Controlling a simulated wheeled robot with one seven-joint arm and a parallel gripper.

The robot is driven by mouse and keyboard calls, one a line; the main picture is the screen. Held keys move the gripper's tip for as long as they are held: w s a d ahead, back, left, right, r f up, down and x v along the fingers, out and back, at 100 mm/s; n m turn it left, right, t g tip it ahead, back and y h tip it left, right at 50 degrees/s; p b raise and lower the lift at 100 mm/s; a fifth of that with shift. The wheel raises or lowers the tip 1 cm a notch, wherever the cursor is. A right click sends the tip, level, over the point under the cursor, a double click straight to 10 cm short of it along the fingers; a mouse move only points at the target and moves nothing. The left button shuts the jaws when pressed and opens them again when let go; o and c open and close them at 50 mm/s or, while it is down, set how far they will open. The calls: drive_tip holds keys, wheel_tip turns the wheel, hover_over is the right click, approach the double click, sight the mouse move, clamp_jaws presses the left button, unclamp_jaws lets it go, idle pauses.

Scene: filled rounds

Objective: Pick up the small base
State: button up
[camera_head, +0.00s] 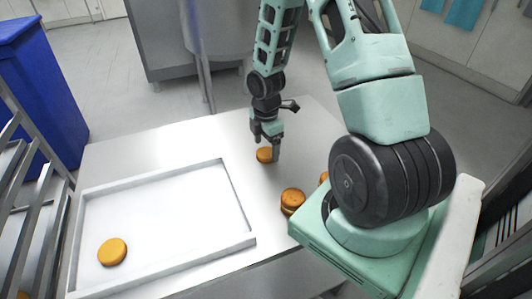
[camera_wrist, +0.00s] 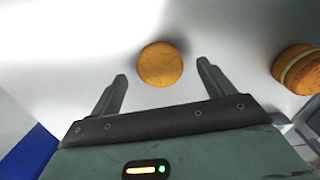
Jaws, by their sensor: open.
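A small round orange-brown base (camera_head: 264,155) lies on the metal table, below my gripper (camera_head: 267,147). In the wrist view the base (camera_wrist: 160,64) sits just beyond the fingertips, roughly centred between them. My gripper (camera_wrist: 162,80) is open, with its two fingers apart and nothing held between them. In the head view one finger stands close by the right side of the base; I cannot tell whether it touches.
A filled round (camera_head: 292,201) with a pale middle layer stands nearer my arm, also at the right of the wrist view (camera_wrist: 299,70). Another piece (camera_head: 324,177) is partly hidden by my arm. A white tray (camera_head: 248,240) holds one round (camera_head: 112,252). A blue bin (camera_head: 40,95) stands left.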

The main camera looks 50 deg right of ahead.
wheel_tip(320, 180, down, 2)
drive_tip(key=c, duration=0.8)
drive_tip(key=shift+r, duration=0.1)
